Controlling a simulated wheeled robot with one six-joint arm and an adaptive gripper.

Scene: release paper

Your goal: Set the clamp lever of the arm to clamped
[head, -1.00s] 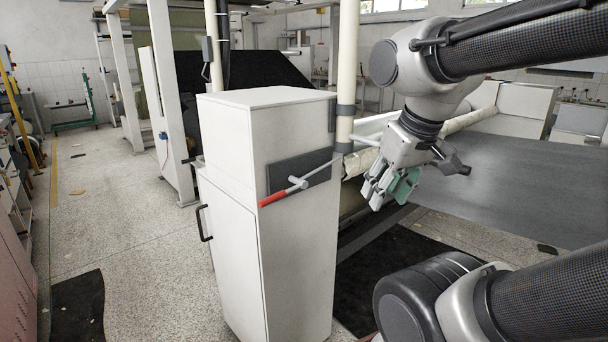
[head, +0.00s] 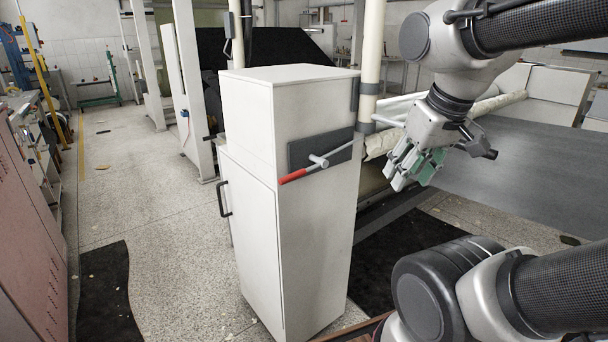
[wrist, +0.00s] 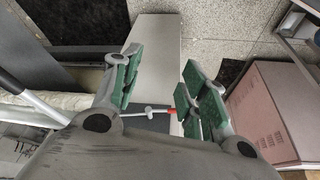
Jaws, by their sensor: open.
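The clamp lever (head: 318,162) is a thin grey rod with a red grip (head: 293,176), mounted on a dark plate (head: 300,152) on the side of a white cabinet (head: 318,230). The red grip points to the lower left and the rod slopes up to the right. My gripper (head: 412,170), with green finger pads, hangs open and empty to the right of the lever, apart from it. In the wrist view the open fingers (wrist: 163,78) frame the cabinet, and the red grip (wrist: 171,110) shows beyond them, between the fingers.
A vertical cream post (head: 372,60) stands right behind the cabinet. A paper roll (head: 500,102) and a wide grey table (head: 530,165) lie behind my gripper. The floor left of the cabinet (head: 160,240) is mostly clear. A pink cabinet (wrist: 272,110) shows in the wrist view.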

